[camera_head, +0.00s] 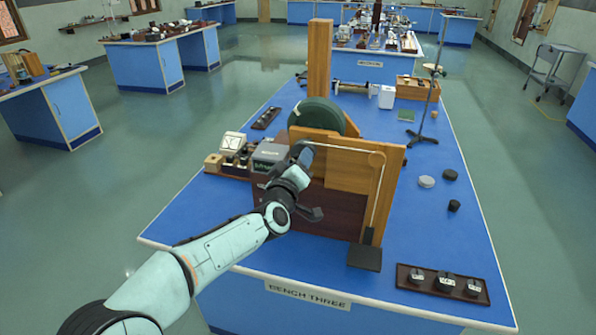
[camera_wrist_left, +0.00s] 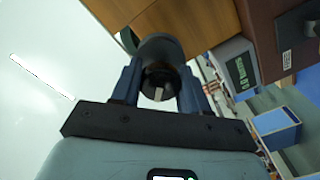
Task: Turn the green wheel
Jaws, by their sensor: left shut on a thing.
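The green wheel (camera_head: 318,114) stands upright behind the top of a wooden stand (camera_head: 346,165) on the bench marked BENCH THREE. Its lower part is hidden by the wood. My left gripper (camera_head: 304,155) is at the upper left of the stand, just below the wheel. In the left wrist view its two fingers (camera_wrist_left: 158,88) are shut on a dark round knob (camera_wrist_left: 160,52), with a small green edge (camera_wrist_left: 128,39) next to it. Whether the knob joins the wheel is hidden. My right gripper is not in view.
A small meter with a green display (camera_head: 269,156) stands left of the stand, close to my arm. A tray of weights (camera_head: 443,284) lies at the front right. A thin metal stand (camera_head: 430,105) rises behind.

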